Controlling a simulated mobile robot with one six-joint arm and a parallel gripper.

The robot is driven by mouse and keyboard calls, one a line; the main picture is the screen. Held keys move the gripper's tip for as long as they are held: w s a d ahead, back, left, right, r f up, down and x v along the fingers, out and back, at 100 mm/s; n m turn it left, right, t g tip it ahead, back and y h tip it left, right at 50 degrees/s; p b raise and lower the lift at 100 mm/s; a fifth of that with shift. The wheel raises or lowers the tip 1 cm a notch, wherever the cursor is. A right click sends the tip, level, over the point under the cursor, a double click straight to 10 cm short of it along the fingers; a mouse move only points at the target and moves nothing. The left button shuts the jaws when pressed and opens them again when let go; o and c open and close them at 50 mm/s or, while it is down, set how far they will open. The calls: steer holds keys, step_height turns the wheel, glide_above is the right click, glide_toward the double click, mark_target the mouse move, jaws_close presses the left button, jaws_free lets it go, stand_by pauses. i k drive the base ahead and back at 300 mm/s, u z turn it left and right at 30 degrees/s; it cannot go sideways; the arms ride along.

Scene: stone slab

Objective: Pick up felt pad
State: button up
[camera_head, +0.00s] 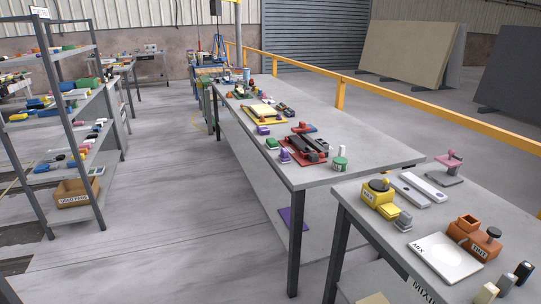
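My gripper is not in view. I cannot say for sure which thing is the felt pad. A flat purple piece (293,219) lies low at the near end of the long middle table, behind its front leg, and is partly hidden by that leg. Small purple blocks (285,155) (263,130) stand on the long table's top (360,140), near its left edge. A red tray (304,152) with dark bars sits beside them, and a yellow tray (263,114) lies farther back.
The nearer table (425,205) at right holds a yellow tin (378,194), a white MIX board (446,258) and an orange TINT pot (485,245). A shelf rack (67,150) stands at left with a cardboard box (77,191). The floor aisle (165,190) between is clear. A yellow rail (400,97) runs behind.

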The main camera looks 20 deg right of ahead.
mark_target(284, 158)
steer(key=u, duration=0.55)
steer(key=i, duration=0.55)
steer(key=u, duration=0.6)
steer(key=i, duration=1.8)
steer(key=z, duration=0.5)
steer(key=i, duration=0.55)
steer(key=z, duration=0.85)
steer(key=i, duration=0.45)
steer(key=z, duration=0.3)
